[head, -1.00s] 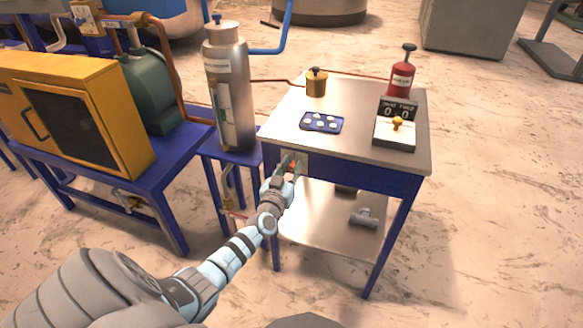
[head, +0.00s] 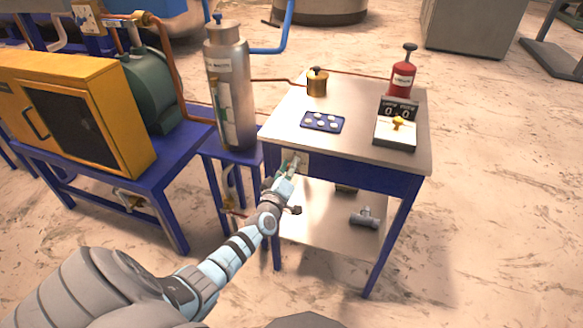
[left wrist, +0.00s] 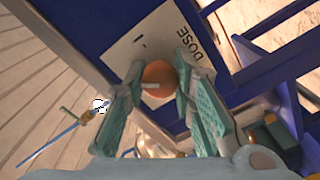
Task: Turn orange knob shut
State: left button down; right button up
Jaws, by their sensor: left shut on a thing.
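The orange knob (left wrist: 158,78) sits on a pale plate (left wrist: 130,38) marked DOSE, on the blue front edge of the table. A white mark shows on its face. My left gripper (left wrist: 160,85) has its two fingers on either side of the knob and is shut on it in the left wrist view. In the head view my left gripper (head: 291,166) is at the table's front left corner and mostly hides the knob. My right gripper is not in view.
The steel-topped table (head: 345,155) holds a blue tray (head: 321,122), a brass canister (head: 317,82), a red cylinder (head: 402,76) and a counter box with a yellow lever (head: 396,125). A steel tank (head: 230,95) stands close to the left. A grey fitting (head: 364,217) lies on the lower shelf.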

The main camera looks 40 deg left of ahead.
pick_arm(q)
jog(key=n, duration=0.3)
jog(key=shift+f+n, duration=0.15)
jog(key=shift+n, duration=0.15)
jog(key=shift+n+b, duration=0.4)
jog(key=shift+n, duration=1.4)
jog(key=shift+f, duration=0.1)
jog(key=c, duration=1.4)
grip_release()
jog(key=shift+o, duration=0.2)
jog(key=v, duration=1.2)
